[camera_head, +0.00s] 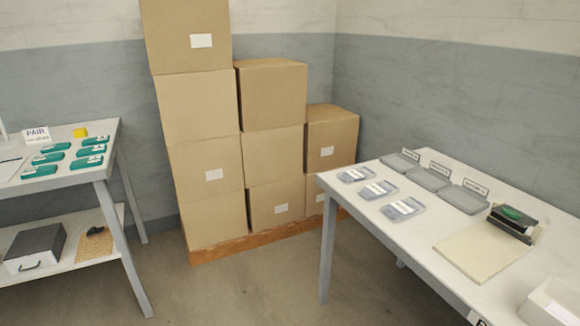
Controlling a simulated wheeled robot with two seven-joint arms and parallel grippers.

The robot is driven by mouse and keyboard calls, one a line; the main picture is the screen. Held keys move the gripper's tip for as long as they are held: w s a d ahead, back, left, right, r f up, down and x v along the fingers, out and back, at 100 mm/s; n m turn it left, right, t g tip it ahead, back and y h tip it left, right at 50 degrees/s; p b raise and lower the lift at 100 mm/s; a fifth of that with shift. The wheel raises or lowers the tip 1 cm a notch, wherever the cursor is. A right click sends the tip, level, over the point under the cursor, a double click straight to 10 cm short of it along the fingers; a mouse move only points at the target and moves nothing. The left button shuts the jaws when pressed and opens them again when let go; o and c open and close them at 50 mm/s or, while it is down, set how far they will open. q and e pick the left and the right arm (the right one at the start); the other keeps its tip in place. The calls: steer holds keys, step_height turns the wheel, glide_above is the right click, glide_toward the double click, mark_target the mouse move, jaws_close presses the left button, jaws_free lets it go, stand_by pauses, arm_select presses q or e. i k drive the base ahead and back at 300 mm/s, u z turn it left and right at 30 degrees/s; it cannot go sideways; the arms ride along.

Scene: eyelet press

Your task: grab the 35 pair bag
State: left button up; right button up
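Several teal packs with small white labels lie in two columns on the left table, one of them at the front (39,171). A white sign (37,135) reading "PAIR" stands behind them. Three clear-grey flat bags with white labels lie on the right table: a back one (355,175), a middle one (378,190) and a front one (403,209). The labels are too small to read, so I cannot tell which item is the 35 pair bag. Neither of my grippers is in view.
The right table (400,258) also holds grey trays (462,199) with signs, a black press with a green top (513,219), a beige mat (478,250) and a white bin (552,303). Stacked cartons (197,108) stand on a pallet between the tables. Floor (235,285) in front is clear.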

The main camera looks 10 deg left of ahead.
mark_target(347, 178)
steer(key=u, duration=0.8)
steer(key=i, duration=2)
steer(key=z, duration=0.7)
